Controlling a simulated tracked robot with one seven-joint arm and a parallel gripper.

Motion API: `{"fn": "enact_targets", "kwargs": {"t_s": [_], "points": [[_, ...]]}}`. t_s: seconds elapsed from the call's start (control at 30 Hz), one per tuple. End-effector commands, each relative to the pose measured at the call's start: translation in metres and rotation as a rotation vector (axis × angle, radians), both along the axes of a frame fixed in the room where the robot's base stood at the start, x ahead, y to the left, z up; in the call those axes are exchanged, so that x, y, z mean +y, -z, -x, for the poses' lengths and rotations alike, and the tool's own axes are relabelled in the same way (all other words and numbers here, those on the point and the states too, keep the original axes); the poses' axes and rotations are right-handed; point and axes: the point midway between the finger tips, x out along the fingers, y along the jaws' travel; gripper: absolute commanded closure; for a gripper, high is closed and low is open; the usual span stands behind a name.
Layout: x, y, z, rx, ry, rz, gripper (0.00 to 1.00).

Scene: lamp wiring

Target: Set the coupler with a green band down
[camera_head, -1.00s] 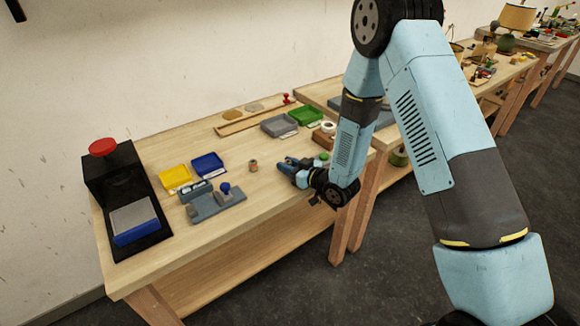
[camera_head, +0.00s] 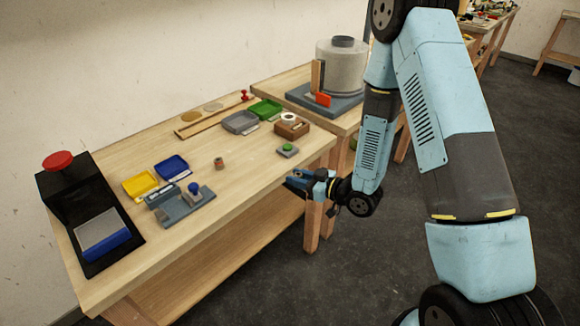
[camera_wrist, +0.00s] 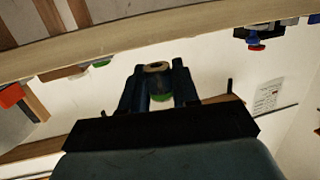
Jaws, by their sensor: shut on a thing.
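My gripper (camera_head: 296,181) hangs by the front edge of the workbench (camera_head: 240,205), near its right end. In the wrist view my gripper (camera_wrist: 158,82) is shut on a small brownish coupler with a hole in its end (camera_wrist: 157,67). A green band (camera_wrist: 161,97) shows on it between the two dark fingers. In the head view the held coupler is too small to make out. Another small brown coupler (camera_head: 219,163) stands upright on the bench, left of my gripper.
A grey block with a green button (camera_head: 288,149) sits near the bench's right end. A grey fixture with a blue knob (camera_head: 187,207), yellow (camera_head: 140,184), blue (camera_head: 171,166), grey (camera_head: 240,122) and green (camera_head: 264,109) trays stand farther left and back. The middle front is clear.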

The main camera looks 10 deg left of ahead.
Motion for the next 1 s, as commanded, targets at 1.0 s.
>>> {"fn": "enact_targets", "kwargs": {"t_s": [1.0], "points": [[-0.261, 0.004, -0.171, 0.000, 0.998, 0.008, 0.99]]}}
